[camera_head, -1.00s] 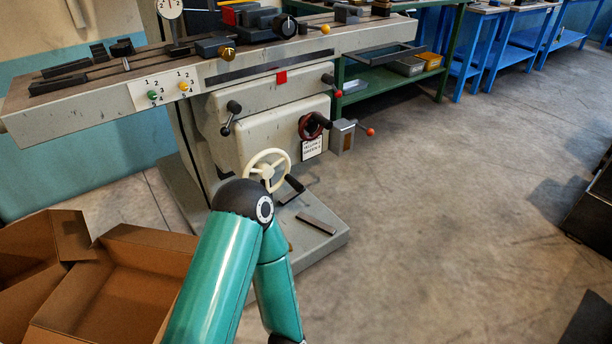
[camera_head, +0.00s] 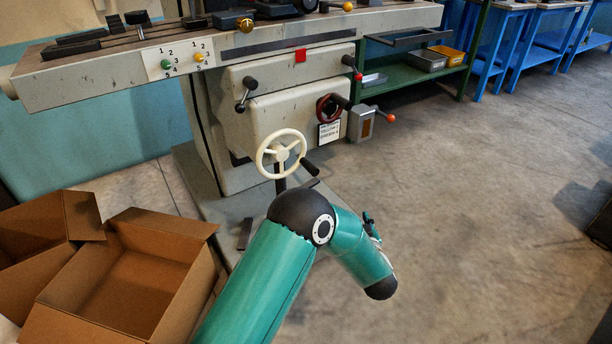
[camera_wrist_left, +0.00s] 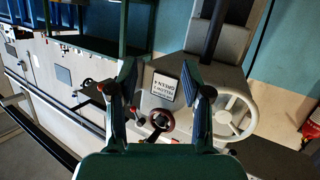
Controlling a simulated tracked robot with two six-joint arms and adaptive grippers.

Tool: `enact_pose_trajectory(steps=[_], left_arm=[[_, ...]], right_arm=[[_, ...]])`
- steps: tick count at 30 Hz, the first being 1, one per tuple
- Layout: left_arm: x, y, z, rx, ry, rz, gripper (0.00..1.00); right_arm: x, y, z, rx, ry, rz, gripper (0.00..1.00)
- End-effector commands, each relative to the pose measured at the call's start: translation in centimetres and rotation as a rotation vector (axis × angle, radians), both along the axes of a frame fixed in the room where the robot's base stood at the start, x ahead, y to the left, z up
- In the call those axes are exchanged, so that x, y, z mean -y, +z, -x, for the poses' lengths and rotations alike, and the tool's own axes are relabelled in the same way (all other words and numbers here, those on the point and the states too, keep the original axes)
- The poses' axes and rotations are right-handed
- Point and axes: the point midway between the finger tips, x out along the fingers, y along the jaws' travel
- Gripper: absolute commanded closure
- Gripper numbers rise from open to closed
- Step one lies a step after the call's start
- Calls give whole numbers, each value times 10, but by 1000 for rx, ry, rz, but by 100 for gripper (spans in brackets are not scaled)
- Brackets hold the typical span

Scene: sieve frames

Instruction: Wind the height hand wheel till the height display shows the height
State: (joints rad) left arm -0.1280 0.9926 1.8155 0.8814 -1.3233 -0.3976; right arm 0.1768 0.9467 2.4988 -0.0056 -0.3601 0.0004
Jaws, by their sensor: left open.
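A cream hand wheel (camera_head: 281,153) with a dark handle stands low at the front of the grey machine; it also shows at the right of the left wrist view (camera_wrist_left: 235,117). I cannot tell which wheel sets the height, and no height display is readable. My left gripper (camera_wrist_left: 159,68) is open and empty, its fingers either side of the placard (camera_wrist_left: 163,87) in the wrist view. My right gripper is out of view.
Green and yellow knobs (camera_head: 182,61) with numbers sit on the machine's front. A ball-ended lever (camera_head: 390,117) juts out right of the red wheel. Open cardboard boxes (camera_head: 130,285) stand at lower left.

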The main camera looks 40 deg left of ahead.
Motion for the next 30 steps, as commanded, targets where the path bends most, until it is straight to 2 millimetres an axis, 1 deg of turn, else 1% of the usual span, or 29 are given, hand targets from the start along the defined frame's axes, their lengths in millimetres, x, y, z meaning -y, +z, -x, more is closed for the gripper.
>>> enact_pose_trajectory(steps=[1,3,6,9,13,17,20,30], left_arm=[[-6,20,-4,76,110,-51,51],[-14,48,1,138,256,-106,51],[-17,74,15,180,413,-151,51],[-20,87,25,193,503,-173,51],[-27,92,27,195,537,-179,51],[-44,91,21,196,538,-179,51],[-61,90,14,196,538,-178,51],[-131,90,-11,197,537,-178,51]], right_arm=[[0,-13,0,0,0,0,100],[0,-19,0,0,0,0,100],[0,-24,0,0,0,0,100],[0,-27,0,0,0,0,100],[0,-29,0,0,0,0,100],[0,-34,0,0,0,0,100],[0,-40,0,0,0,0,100],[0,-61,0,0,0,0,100]])
